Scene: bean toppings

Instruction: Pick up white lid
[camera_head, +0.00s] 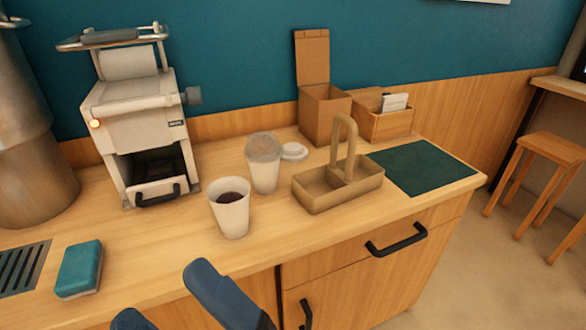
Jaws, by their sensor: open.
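The white lid (294,151) lies on the wooden counter (130,250). It is small and round, just right of and partly behind a cup with a domed translucent lid (263,162). Its left edge is close to that cup; I cannot tell if they touch. My gripper (163,294) shows at the bottom of the view, with two dark blue fingers spread apart. It is open and empty, at the front of the counter and well away from the lid. Most of the left finger is cut off by the frame edge.
An open white cup (230,210) with dark contents stands in front of the lidded cup. A handled tan carrier (325,197) stands right of it. Behind are an open brown box (322,115) and a wooden holder (385,122). A machine (140,120) and teal sponge (80,268) are left.

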